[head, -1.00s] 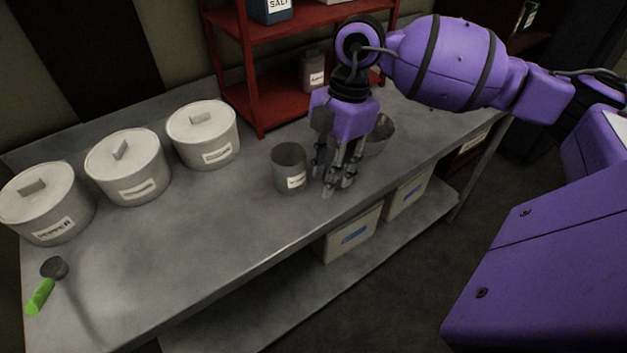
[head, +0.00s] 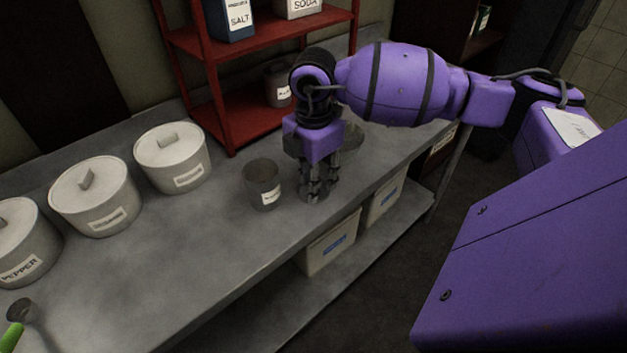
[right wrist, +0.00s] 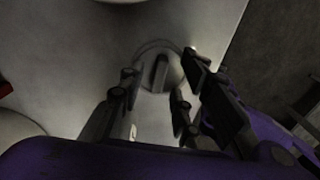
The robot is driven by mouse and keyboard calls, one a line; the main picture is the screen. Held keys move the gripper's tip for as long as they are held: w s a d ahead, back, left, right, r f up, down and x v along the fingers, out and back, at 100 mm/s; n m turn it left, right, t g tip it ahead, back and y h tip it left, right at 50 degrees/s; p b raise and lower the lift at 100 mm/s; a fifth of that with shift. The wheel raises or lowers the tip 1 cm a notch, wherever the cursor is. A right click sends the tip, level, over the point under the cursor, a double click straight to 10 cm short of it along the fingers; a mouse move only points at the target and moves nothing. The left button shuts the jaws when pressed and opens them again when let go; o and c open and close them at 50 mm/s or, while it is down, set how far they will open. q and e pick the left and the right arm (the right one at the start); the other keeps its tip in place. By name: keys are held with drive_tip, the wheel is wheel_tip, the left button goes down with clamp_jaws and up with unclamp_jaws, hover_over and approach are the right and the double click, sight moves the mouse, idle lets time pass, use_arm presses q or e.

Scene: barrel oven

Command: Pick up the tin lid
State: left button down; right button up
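The tin lid, a round grey disc with a raised bar handle (right wrist: 160,72), lies on the metal table under my right gripper. In the head view the lid (head: 313,197) is mostly hidden by the fingers. My right gripper (head: 315,190) points down over it. In the right wrist view the fingers (right wrist: 160,78) are apart, on either side of the bar handle. I see no clear contact with the handle. An open, dark grey labelled tin (head: 263,185) stands just left of the gripper. My left gripper is not in view.
Several lidded white canisters (head: 95,195) stand along the left of the table (head: 190,250). A green-handled scoop (head: 15,330) lies front left. A red shelf (head: 240,115) stands behind. A grey bowl-like container (head: 353,135) is partly hidden behind my gripper. Bins (head: 330,245) sit below.

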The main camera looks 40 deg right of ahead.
clamp_jaws()
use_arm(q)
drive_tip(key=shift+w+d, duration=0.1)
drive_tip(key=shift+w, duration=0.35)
